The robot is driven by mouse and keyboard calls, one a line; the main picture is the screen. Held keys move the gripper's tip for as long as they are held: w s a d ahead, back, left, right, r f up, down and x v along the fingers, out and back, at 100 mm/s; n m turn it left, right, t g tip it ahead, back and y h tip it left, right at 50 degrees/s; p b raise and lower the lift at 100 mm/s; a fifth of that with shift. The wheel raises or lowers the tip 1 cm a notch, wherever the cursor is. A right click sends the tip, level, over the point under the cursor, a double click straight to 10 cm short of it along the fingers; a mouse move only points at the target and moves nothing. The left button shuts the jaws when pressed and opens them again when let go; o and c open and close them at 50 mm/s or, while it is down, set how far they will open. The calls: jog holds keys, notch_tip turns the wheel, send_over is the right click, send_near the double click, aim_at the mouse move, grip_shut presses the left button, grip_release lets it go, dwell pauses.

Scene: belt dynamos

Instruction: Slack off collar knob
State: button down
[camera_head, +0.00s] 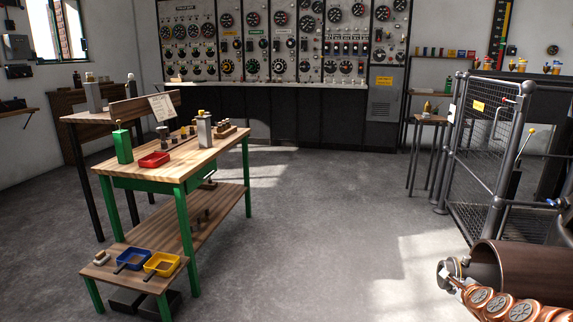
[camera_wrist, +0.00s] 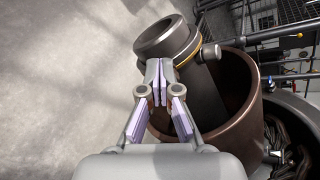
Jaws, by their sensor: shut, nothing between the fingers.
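In the wrist view a dark grey metal tube (camera_wrist: 190,80) with an open round mouth leans across the middle. A thin brass-coloured ring runs around it, and a small grey knob (camera_wrist: 211,52) sticks out on its right side. My gripper (camera_wrist: 158,72), with pale lilac pads, is shut and empty. Its fingertips appear in front of the tube, to the left of and below the knob. I cannot tell whether they touch the tube.
A wire-mesh guard (camera_head: 487,145) stands behind. A workbench (camera_head: 190,158) is at left. The middle floor is clear.

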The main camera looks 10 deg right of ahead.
jog(key=p+v, duration=0.2)
jog(key=v, duration=0.2)
jog(key=shift+p, duration=0.3)
